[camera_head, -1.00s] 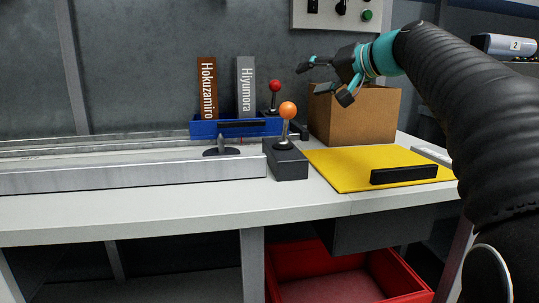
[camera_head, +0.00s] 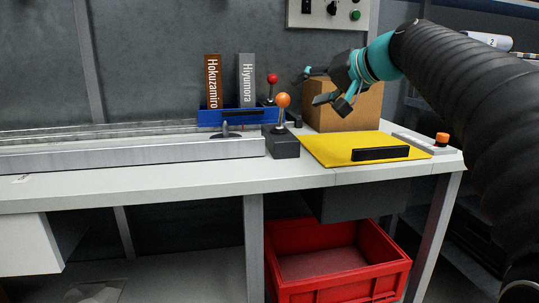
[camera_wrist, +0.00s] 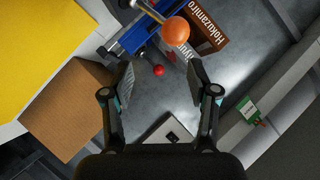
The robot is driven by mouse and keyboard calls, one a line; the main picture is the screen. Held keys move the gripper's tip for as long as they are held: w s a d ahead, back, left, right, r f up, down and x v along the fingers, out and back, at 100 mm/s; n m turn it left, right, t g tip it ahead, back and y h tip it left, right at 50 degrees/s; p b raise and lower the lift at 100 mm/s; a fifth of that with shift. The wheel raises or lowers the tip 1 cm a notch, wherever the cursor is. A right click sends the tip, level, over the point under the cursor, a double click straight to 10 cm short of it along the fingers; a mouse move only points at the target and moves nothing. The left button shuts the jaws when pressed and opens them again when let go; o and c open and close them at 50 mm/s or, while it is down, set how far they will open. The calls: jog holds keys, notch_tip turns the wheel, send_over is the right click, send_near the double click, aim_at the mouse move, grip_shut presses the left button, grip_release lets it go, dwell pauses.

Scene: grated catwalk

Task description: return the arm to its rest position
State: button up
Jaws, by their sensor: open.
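My gripper (camera_head: 331,86) is open and empty. In the head view it hangs in the air in front of the cardboard box (camera_head: 350,112), above the workbench. My arm reaches in from the right edge. In the wrist view the open fingers of my gripper (camera_wrist: 161,88) show apart with nothing between them. The cardboard box also shows at the left of the wrist view (camera_wrist: 68,112).
The workbench (camera_head: 170,182) holds a yellow mat (camera_head: 335,145), orange-knobbed lever (camera_head: 283,118), red-knobbed lever (camera_head: 271,84), blue holder (camera_head: 215,119) with two labelled pieces, and orange button (camera_head: 442,139). A red crate (camera_head: 340,292) stands below. A control panel (camera_head: 330,12) hangs behind.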

jog(key=s+d+f+g+h+p, duration=0.2)
jog(key=s+d+f+h+p, duration=0.1)
jog(key=s+f, duration=1)
jog(key=s+d+f+n+g+h+p, duration=0.1)
jog(key=s+f+h+p, duration=0.4)
jog(key=s+f, duration=0.9)
jog(key=s+d+g, duration=0.1)
jog(key=s+d, duration=0.1)
jog(key=s, duration=0.1)
jog(key=shift+s+d+g+h, duration=0.3)
jog(key=shift+s+h, duration=0.05)
jog(key=shift+h, duration=0.05)
